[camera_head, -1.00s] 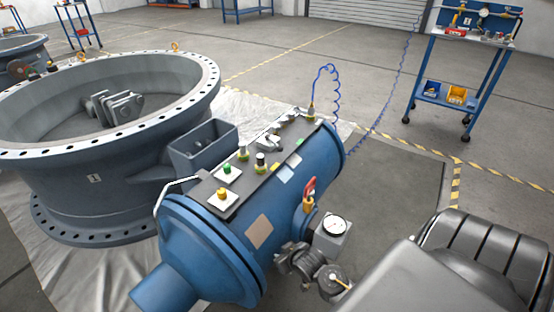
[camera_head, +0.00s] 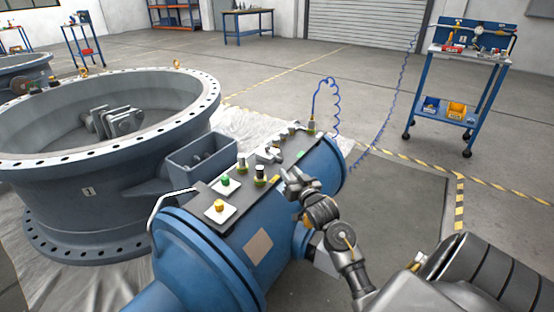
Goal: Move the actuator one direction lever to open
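The blue cylindrical actuator (camera_head: 225,240) lies beside the large grey valve body (camera_head: 110,165). Its dark top panel (camera_head: 215,193) carries a yellow button (camera_head: 219,205), a green button (camera_head: 225,181) and two black-topped knobs or levers (camera_head: 241,164) (camera_head: 260,174). I cannot tell which one is the direction lever, or its position. My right gripper (camera_head: 289,180) reaches in from the lower right, over the actuator's right side close to the panel. Its fingers are too small to tell open from shut. My arm hides the red handle and gauge. My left gripper is not in view.
A blue coiled hose (camera_head: 333,100) rises from a fitting at the actuator's far end. A blue tool cart (camera_head: 470,85) stands at the back right. A blue workbench (camera_head: 248,25) is at the back. The floor between is clear, with yellow-black tape lines.

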